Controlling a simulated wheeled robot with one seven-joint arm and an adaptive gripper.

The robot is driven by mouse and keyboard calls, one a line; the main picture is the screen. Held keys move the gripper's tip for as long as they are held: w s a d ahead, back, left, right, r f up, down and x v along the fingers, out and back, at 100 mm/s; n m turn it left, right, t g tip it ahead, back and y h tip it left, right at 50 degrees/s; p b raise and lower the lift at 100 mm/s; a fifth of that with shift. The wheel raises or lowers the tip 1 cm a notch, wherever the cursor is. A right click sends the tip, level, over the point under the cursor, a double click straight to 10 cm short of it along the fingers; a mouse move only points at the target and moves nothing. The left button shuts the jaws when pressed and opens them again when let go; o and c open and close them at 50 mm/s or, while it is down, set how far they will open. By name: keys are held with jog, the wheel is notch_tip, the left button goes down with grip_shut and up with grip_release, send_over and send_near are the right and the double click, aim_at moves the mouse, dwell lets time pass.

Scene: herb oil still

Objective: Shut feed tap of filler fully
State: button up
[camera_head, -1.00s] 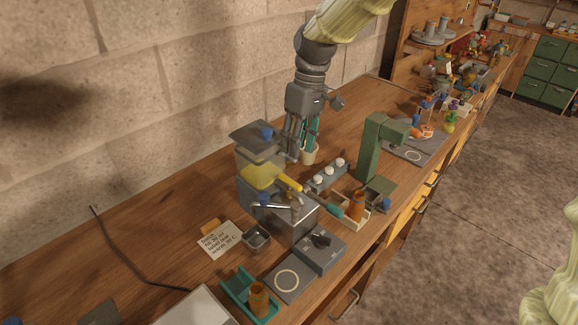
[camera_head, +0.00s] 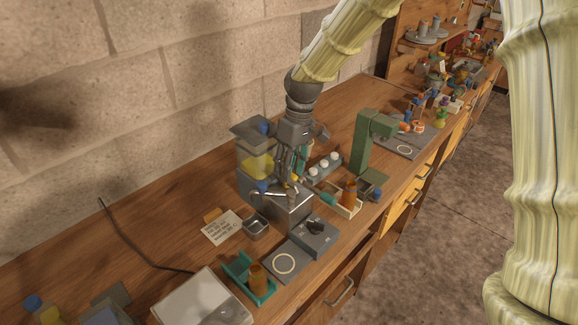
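The filler (camera_head: 287,210) is a grey metal box on the workbench. A clear tank of yellow liquid (camera_head: 259,165) with a grey lid stands at its back. The feed tap is at the front of the tank, where a yellow part (camera_head: 295,179) shows beside my fingers. The tap's handle is mostly hidden, so I cannot tell its angle. A blue knob (camera_head: 262,187) sits left of it. My gripper (camera_head: 287,178) points down at the tap area, over the filler. Whether its fingers touch or hold anything is too small to tell.
A small metal cup (camera_head: 256,227) and a written card (camera_head: 222,227) lie left of the filler. A grey unit with a black knob (camera_head: 316,236) stands in front. A teal tray (camera_head: 246,278) holds a brown bottle (camera_head: 259,279). A green press (camera_head: 366,145) stands at right.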

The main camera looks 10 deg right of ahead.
jog(key=shift+w+f, duration=0.55)
jog(key=shift+w, duration=0.1)
jog(key=c, duration=0.6)
jog(key=shift+s+r, duration=0.1)
jog(key=shift+r, duration=0.05)
grip_shut()
jog(key=shift+s+a+r, duration=0.1)
